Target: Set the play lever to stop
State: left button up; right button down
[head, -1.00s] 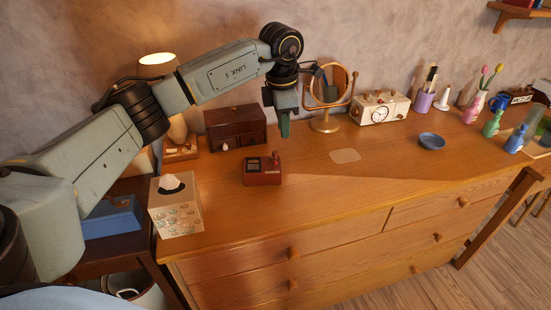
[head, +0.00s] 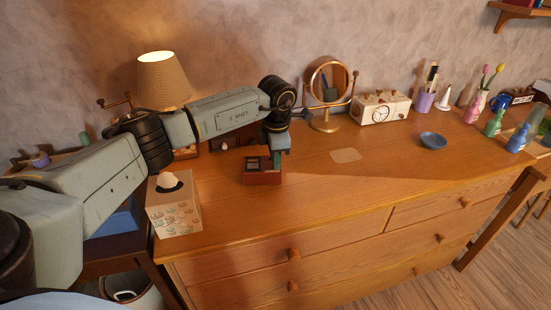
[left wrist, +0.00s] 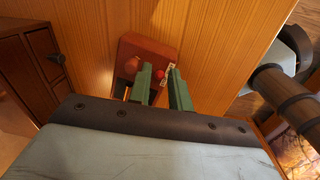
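A small dark red box-shaped device (head: 262,178) with dark panels on top sits on the wooden dresser. In the left wrist view its reddish-brown body (left wrist: 150,48) carries a round brown knob (left wrist: 132,66), a small bright red tip (left wrist: 159,74) and a pale marked strip beside it. The red tip may be the play lever's end; its setting is unreadable. My left gripper (left wrist: 161,71) has its green fingers apart, one on each side of the red tip, with no clear contact. In the head view it (head: 276,157) is just above the device's right end. My right gripper is out of view.
A tissue box (head: 174,208) stands front left and a lit lamp (head: 163,80) behind my arm.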

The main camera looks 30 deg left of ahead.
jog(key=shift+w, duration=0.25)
pick_arm(q)
grip_shut()
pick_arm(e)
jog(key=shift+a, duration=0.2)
pick_arm(q)
jog(key=shift+a, duration=0.1)
jog(key=shift+s+a+t+h, duration=0.25)
jog(key=shift+t+h, duration=0.15)
jog(key=shift+h, duration=0.2)
jog(key=shift+s+a+f+t+h+b, duration=0.2)
jog(key=shift+t+h+b, duration=0.25)
jog(key=shift+h, duration=0.15)
jog(key=shift+s+a+t+h+b, duration=0.15)
jog(key=shift+a+t+h+b, duration=0.05)
jog(key=shift+t+h+b, duration=0.35)
jog(key=shift+s+a+t+h+b, duration=0.15)
jog(key=shift+t+h+b, duration=0.25)
jog(key=shift+h+b, duration=0.2)
jog(key=shift+r+h, duration=0.1)
jog(key=shift+h, duration=0.15)
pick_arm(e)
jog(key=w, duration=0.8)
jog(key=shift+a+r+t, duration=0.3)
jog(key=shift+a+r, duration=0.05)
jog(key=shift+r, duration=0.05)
